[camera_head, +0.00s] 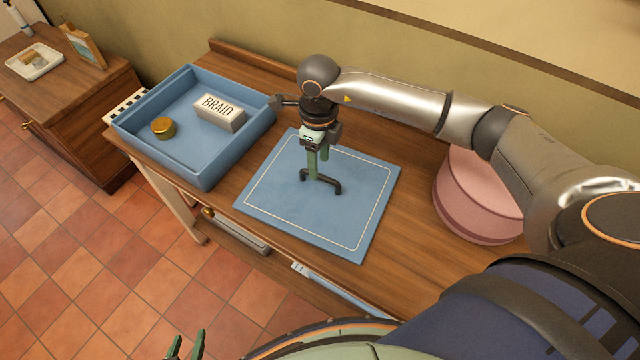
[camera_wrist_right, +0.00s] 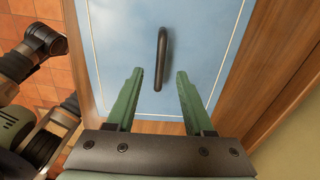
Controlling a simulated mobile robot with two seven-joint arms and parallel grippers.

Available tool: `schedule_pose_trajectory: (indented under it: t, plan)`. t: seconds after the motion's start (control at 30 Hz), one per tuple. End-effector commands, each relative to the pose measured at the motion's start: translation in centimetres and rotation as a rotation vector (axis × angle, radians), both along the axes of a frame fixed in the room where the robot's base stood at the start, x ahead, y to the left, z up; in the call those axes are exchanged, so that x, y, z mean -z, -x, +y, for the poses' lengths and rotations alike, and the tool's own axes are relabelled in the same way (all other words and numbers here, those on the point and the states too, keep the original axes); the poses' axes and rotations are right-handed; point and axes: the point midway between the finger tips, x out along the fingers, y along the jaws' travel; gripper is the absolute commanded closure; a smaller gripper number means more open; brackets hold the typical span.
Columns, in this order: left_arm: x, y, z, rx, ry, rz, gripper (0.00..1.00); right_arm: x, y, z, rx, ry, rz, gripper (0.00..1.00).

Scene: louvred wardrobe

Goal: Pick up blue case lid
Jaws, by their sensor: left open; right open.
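The blue case lid (camera_head: 277,212) lies flat on the wooden table, a blue panel with a thin pale border line and a dark bar handle (camera_head: 334,187) near its middle. My right gripper (camera_head: 318,172) is above the lid, pointing down at the handle. In the right wrist view the lid (camera_wrist_right: 204,32) fills the middle, and its handle (camera_wrist_right: 161,58) stands just ahead of the open fingers (camera_wrist_right: 158,85), between their lines and not visibly gripped. My left gripper (camera_head: 185,345) shows only its green fingertips at the bottom edge, apart and empty, away from the table.
An open blue case (camera_head: 197,178) left of the lid holds a box marked BRAID (camera_head: 219,113) and a gold tin (camera_head: 163,128). A round pink box (camera_head: 478,197) stands on the right. A side cabinet (camera_head: 75,119) with a white tray (camera_head: 34,62) is far left.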

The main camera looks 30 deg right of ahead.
Motion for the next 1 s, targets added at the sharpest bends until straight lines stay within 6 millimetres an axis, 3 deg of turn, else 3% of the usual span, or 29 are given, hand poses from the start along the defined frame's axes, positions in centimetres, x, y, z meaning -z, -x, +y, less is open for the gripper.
schedule_pose_trajectory:
  t: [0.17, 0.5, 0.77, 1.0]
  plan:
    - [-0.2, 0.0, 0.0, 0.000, 0.000, 0.001, 0.50, 1.2, 0.1, 0.0, -0.001, -0.002, 0.003, 0.48]
    - [-0.7, 0.1, 0.0, 0.000, 0.000, 0.001, 0.50, 5.7, 0.2, -0.1, -0.001, -0.003, 0.001, 0.48]
    - [-0.7, 0.1, 0.0, 0.000, 0.000, 0.002, 0.50, 5.9, 0.2, -0.1, -0.002, -0.003, 0.000, 0.48]
    - [-0.6, 0.1, 0.0, 0.001, 0.000, 0.002, 0.50, 5.9, 0.2, -0.1, -0.002, -0.003, 0.000, 0.75]
